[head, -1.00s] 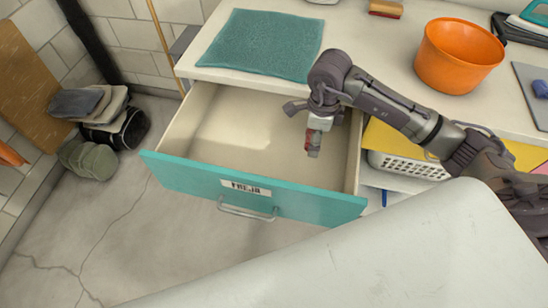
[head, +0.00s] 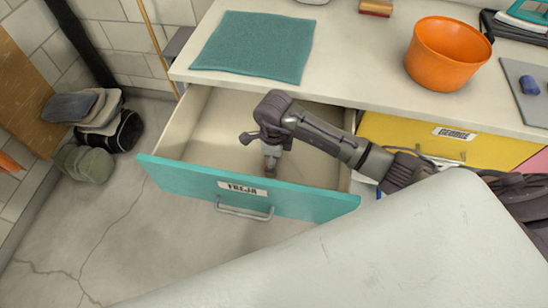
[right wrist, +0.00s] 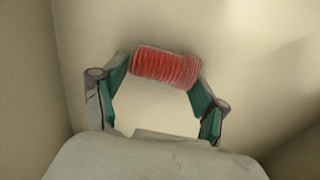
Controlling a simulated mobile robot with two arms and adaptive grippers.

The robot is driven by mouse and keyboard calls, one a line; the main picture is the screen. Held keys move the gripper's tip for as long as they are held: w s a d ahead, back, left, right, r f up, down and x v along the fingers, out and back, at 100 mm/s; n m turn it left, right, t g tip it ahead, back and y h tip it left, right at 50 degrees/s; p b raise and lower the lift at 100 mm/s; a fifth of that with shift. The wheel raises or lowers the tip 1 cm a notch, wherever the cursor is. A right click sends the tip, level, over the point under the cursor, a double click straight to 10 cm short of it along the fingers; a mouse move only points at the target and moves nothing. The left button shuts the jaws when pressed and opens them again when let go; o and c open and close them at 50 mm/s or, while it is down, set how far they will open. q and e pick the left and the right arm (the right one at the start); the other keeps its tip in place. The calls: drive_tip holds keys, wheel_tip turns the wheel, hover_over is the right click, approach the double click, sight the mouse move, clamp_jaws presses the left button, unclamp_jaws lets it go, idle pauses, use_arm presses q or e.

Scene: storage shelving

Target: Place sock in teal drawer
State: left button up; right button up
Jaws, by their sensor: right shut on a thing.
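The teal drawer (head: 300,204) is pulled open below the counter, with a label and a metal handle on its front. Its pale inside looks empty apart from my right gripper. My right gripper (head: 271,164) points down into the drawer, a little behind its front panel. In the right wrist view it (right wrist: 160,75) is shut on a red, ribbed, rolled sock (right wrist: 165,67), held between the fingertips. The pale drawer walls surround it there. I cannot tell whether the sock touches the drawer floor. My left gripper is not in view.
A teal cloth (head: 253,46) and an orange bucket (head: 447,55) sit on the counter (head: 350,60) above. A closed yellow drawer (head: 405,140) is right of the teal one. Caps and a bag (head: 115,132) are by the left wall.

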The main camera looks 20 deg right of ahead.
drive_tip(key=shift+f, duration=0.1)
drive_tip(key=o, duration=0.5)
drive_tip(key=shift+f, duration=0.1)
drive_tip(key=o, duration=0.4)
drive_tip(key=shift+o, duration=0.2)
wheel_tip(320, 180, up, 12)
drive_tip(key=shift+r+b, duration=0.25)
drive_tip(key=shift+b, duration=0.1)
